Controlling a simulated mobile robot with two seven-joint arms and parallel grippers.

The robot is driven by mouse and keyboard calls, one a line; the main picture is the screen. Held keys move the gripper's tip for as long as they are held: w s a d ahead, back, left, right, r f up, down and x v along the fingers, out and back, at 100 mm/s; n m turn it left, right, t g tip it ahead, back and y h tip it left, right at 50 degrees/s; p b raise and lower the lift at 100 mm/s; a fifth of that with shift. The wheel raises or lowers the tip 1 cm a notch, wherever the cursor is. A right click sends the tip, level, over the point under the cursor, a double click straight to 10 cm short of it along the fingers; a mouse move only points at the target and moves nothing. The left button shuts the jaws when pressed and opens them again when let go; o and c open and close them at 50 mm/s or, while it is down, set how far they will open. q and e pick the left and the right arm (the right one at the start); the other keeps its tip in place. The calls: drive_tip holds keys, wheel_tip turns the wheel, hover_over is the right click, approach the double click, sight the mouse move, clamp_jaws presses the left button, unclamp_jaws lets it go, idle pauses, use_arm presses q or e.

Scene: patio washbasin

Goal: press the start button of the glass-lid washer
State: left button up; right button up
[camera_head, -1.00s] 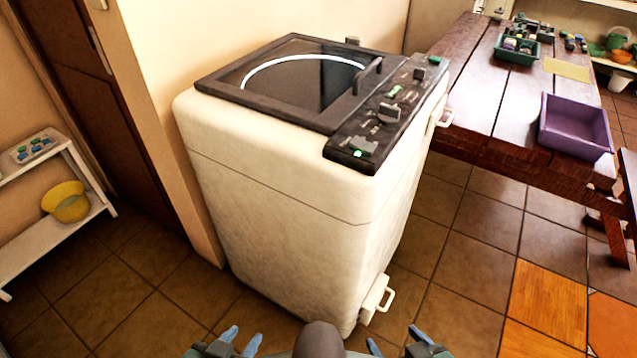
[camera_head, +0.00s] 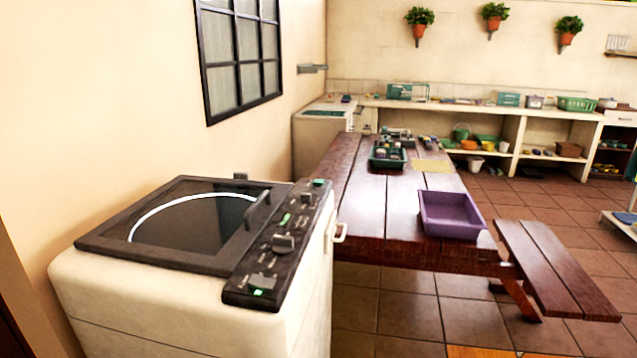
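The white top-loading washer (camera_head: 200,325) stands at the lower left. Its dark-framed glass lid (camera_head: 190,222) is shut, with a handle (camera_head: 258,208) on its right side. The dark control panel (camera_head: 283,243) runs along the washer's right edge. I cannot read the labels, so I cannot tell which control is the start button. Neither of my grippers is in view.
A wooden table (camera_head: 365,200) with a purple bin (camera_head: 450,214) and a green tray (camera_head: 388,157) stands right of the washer. A wall with a window (camera_head: 240,55) is behind the washer. Tiled floor (camera_head: 390,315) is open in front of the table.

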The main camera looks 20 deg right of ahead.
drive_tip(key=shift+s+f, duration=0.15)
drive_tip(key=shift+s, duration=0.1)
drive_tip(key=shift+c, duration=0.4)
